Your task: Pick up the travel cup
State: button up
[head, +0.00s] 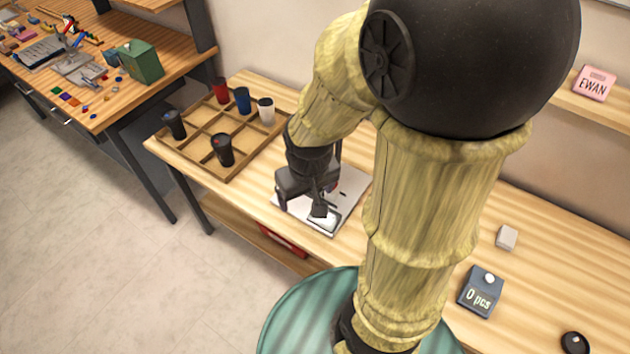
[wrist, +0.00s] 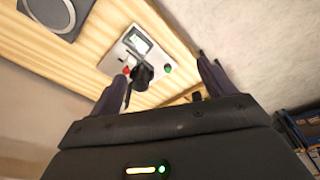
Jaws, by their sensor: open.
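Several cups stand upright in a wooden tray (head: 187,154) with compartments: a red cup (head: 221,91), a blue cup (head: 242,100), a white cup (head: 265,111) and two black ones, one at the left (head: 174,125) and one nearer the front (head: 222,150). I cannot tell which one is the travel cup. My gripper (head: 320,208) is to the right of the tray, over a white panel (head: 349,190). In the wrist view my gripper (wrist: 162,72) shows two spread fingers with nothing held between them.
The wrist view shows a panel (wrist: 113,62) with a small screen, red and green buttons and a dark part. A counter box reading "0 pcs" (head: 480,291) and a grey block (head: 507,237) lie on the right of the table. A cluttered workbench (head: 100,105) stands at left.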

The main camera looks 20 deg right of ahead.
jog(key=s+d+f+n+g+h+b, duration=0.1)
jog(key=d+f+n+g+h+b, duration=0.15)
jog(key=f+n+h, duration=0.35)
jog(key=d+f+n+g+h+b, duration=0.1)
jog(key=f+n+g+h+b, duration=0.2)
jog(key=f, duration=0.4)
jog(key=w+a+f+n+t+h+b, duration=0.2)
jog(key=w+f+n+t+h, duration=0.1)
jog(key=w+n+t, duration=0.3)
jog(key=w+a+f+n+t+h+b, duration=0.2)
jog(key=w+f+n+t, duration=0.4)
jog(key=n, duration=0.3)
jog(key=shift+w+a+t+h+b, duration=0.4)
jog(key=shift+w+a+t+b, duration=0.15)
jog(key=shift+a+t, duration=0.2)
jog(key=shift+d, duration=0.1)
jog(key=p+x, duration=0.2)
jog(key=x, duration=1)
jog(key=shift+p, duration=0.4)
